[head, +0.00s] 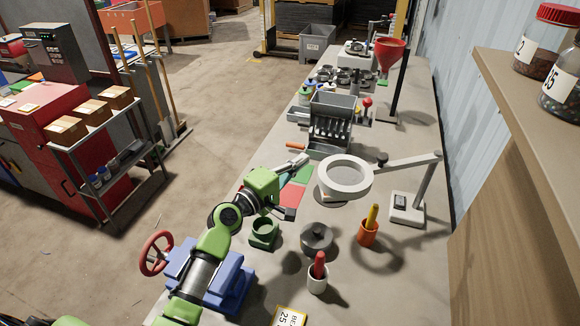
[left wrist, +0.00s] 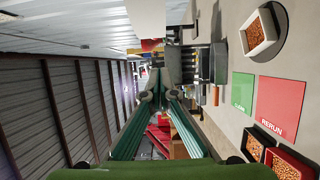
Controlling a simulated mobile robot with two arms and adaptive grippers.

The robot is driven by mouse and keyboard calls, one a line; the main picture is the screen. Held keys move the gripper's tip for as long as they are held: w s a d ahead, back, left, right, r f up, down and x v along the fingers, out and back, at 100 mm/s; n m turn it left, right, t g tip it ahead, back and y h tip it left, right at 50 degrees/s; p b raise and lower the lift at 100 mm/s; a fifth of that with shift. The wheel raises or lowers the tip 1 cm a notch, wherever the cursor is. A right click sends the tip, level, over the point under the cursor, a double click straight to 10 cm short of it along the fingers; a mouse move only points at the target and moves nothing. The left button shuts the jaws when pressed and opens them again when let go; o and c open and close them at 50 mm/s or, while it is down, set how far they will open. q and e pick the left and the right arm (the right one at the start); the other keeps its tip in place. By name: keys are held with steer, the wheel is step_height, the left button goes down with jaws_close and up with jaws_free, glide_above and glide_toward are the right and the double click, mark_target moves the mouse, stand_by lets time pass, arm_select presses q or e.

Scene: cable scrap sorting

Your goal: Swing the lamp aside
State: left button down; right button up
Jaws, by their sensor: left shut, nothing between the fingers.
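The lamp has a white ring head (head: 324,188) on a pale jointed arm, carried by a post on a square base (head: 407,208) at the bench's right side. Its ring hangs over the middle of the bench, tilted towards the head camera. My left gripper (head: 303,161) is just left of the ring, near its upper left edge, and looks apart from it. In the left wrist view its two fingers (left wrist: 164,82) meet at the tips with nothing between them. I cannot make out the lamp in that view. My right gripper is not in view.
Green and red mats (left wrist: 280,107) lie beside the gripper. A grey sorting machine (head: 333,120) stands beyond the lamp. A shelf with jars overhangs at right.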

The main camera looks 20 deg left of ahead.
arm_select(q)
steer(key=d+p, duration=0.2)
steer(key=d, duration=0.2)
steer(key=shift+s, duration=0.1)
stand_by(0.3)
steer(key=shift+d+f, duration=0.1)
